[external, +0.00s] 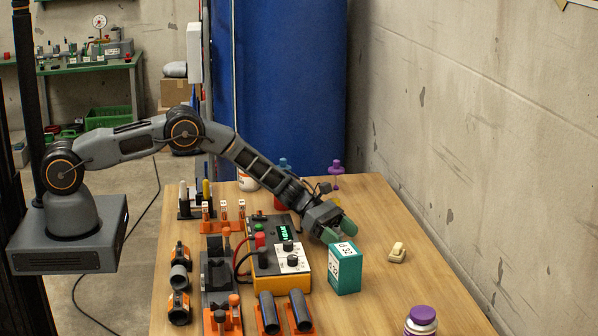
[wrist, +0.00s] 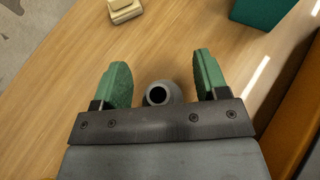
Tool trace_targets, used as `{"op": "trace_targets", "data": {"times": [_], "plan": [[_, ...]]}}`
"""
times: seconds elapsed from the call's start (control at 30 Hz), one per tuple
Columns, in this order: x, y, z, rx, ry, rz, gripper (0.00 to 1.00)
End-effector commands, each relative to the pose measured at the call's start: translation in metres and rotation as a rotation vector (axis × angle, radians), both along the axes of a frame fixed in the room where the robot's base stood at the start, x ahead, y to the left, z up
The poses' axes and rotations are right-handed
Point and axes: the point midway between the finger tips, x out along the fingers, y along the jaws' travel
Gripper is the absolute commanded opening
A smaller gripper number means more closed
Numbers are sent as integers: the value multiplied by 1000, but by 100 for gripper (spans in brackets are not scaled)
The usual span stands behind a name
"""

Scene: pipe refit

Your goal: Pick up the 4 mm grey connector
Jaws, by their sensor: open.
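A grey round connector (wrist: 164,92) with a dark round bore shows in the wrist view, between the two green fingers of my gripper (wrist: 163,75). The fingers are open, with a gap on both sides of the connector. Its lower part is hidden behind the dark bar of the gripper. No size marking can be read on it. In the external view my gripper (external: 339,231) is low over the table, behind the teal box, and I cannot make out the connector there.
A teal box (external: 344,270) stands just in front of my gripper. A beige block (external: 397,253) lies to the right. A yellow and black meter (external: 281,268) with dials and leads stands to the left. A purple-capped bottle (external: 421,322) is at the front. The table's right side is mostly clear.

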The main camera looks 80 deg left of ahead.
Motion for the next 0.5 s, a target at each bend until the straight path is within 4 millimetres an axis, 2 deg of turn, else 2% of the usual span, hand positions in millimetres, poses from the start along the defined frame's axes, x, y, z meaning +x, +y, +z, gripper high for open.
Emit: {"op": "trace_targets", "data": {"times": [0.27,0.5], "plan": [[2,-2,-1,1,1,0,67],[1,-2,-1,1,1,0,46]]}}
